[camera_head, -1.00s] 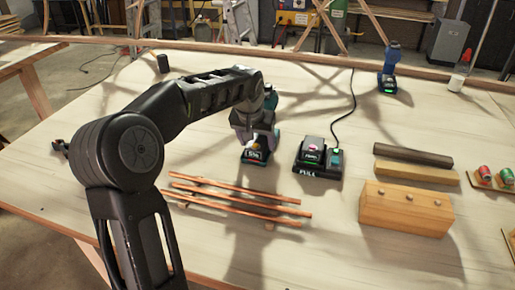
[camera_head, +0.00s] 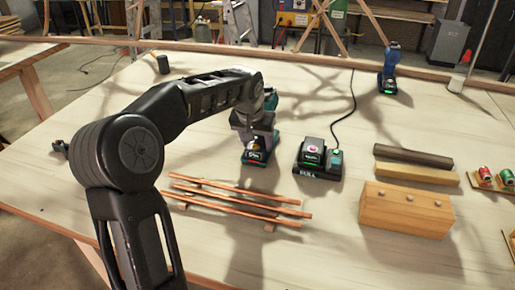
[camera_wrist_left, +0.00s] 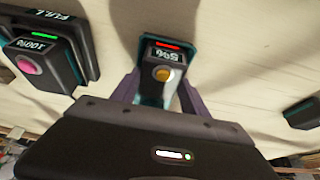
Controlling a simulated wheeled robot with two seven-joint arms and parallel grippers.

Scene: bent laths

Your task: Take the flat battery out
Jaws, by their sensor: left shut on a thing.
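The flat battery (camera_head: 256,157) is a dark block with a teal edge, a red bar and a small lit readout. In the left wrist view the battery (camera_wrist_left: 164,72) reads 5% and has a yellow button. My left gripper (camera_head: 254,143) is shut on it, with a purple-grey finger on each side. A teal tool body (camera_head: 271,101) shows partly behind my left wrist. Whether the battery is still joined to it is hidden. My right gripper is not in view.
A charger (camera_head: 318,173) marked FULL holds a battery (camera_head: 314,151) with a green bar and pink button, right of my gripper. Copper-coloured laths (camera_head: 240,203) lie in front. A wooden block (camera_head: 405,209) and a blue tool (camera_head: 389,72) stand to the right.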

